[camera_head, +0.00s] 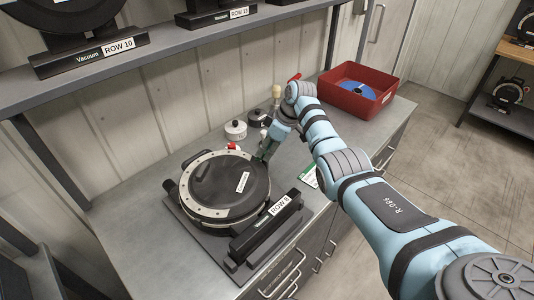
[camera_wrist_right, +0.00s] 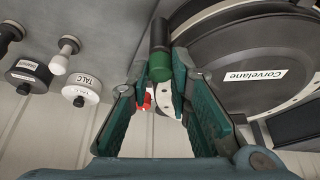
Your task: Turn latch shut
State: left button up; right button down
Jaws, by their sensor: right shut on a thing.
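The seed meter (camera_head: 212,188) lies flat, its round black lid inside a pale, dotted rim. In the right wrist view its lid (camera_wrist_right: 225,65) fills the upper right and carries a "Corvelane" label. My right gripper (camera_head: 266,150) is at the meter's far right edge. In the wrist view my right gripper (camera_wrist_right: 160,78) has its fingertips closed on a short black handle with a green end (camera_wrist_right: 159,66), beside the rim. It looks like the latch's handle; its link to the lid is hidden. A red part (camera_wrist_right: 147,101) shows behind the fingers. My left gripper is out of view.
The meter sits on a dark base with a "ROW 8" block (camera_head: 268,222). A white talc jar (camera_head: 236,130) and a dark jar (camera_head: 258,116) stand behind it. A red bin (camera_head: 352,104) with a blue disc is at back right. A shelf (camera_head: 160,48) overhangs the bench.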

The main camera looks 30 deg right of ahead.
jog(key=n+b, duration=0.1)
jog(key=b, duration=0.1)
jog(key=shift+f+n+g+b, duration=0.3)
jog(key=shift+n, duration=0.1)
jog(key=shift+r+n+y+b, duration=0.15)
jog(key=shift+n+y+b, duration=0.2)
jog(key=shift+b, duration=0.25)
jog(key=c, duration=1.5)
grip_release()
jog(key=shift+o, duration=0.2)
jog(key=shift+r, duration=0.2)
jog(key=v, duration=1.1)
jog(key=shift+r, duration=0.4)
